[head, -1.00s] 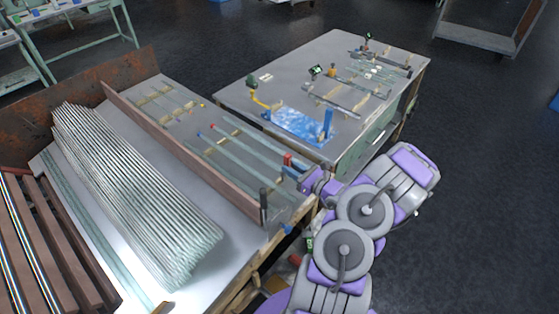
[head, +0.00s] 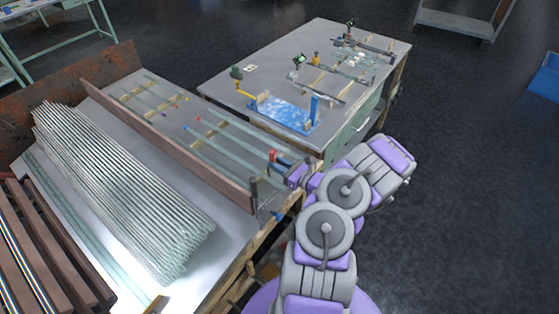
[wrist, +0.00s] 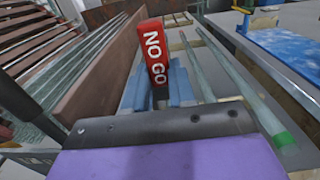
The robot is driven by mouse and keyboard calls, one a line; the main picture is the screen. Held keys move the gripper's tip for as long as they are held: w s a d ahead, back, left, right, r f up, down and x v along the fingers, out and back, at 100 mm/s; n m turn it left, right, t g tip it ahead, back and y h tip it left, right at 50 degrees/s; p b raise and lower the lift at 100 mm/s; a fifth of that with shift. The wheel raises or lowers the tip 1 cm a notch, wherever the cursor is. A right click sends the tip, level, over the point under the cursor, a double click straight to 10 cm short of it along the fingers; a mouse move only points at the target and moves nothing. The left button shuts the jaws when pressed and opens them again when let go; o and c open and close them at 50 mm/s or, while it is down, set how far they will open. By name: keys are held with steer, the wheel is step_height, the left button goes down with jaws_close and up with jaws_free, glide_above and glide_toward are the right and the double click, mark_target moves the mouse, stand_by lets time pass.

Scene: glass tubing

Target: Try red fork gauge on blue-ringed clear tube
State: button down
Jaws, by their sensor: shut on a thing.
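The red fork gauge (wrist: 152,52), marked NO GO, stands up in front of my wrist camera. It also shows as a small red block (head: 272,155) in the head view. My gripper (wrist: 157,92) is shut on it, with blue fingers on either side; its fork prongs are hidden. In the head view my gripper (head: 285,164) is over the near right end of the tube bench. A clear tube with a blue mark at its far end (head: 187,128) lies on that bench, left of a red-marked tube (head: 198,119). The gauge appears apart from the tubes.
A green-ringed tube (wrist: 283,140) lies at the right in the wrist view. A brown rail (head: 165,145) separates the tubes from a stack of glass tubing (head: 115,190). A second table (head: 230,90) holds a blue mat (head: 283,110) and fixtures. Dark floor is open at right.

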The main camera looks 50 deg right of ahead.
steer(key=shift+d+f+b, duration=0.15)
steer(key=shift+f+b, duration=0.05)
steer(key=shift+f, duration=0.6)
steer(key=shift+d+f+b, duration=0.1)
steer(key=shift+f+b, duration=0.1)
steer(key=shift+f, duration=0.6)
steer(key=shift+a, duration=0.25)
steer(key=shift+d, duration=0.2)
steer(key=shift+a+f, duration=0.1)
steer(key=shift+f, duration=0.6)
stand_by(0.4)
steer(key=shift+r, duration=0.2)
stand_by(1.3)
steer(key=shift+r+p, duration=1.9)
steer(key=shift+r, duration=1.4)
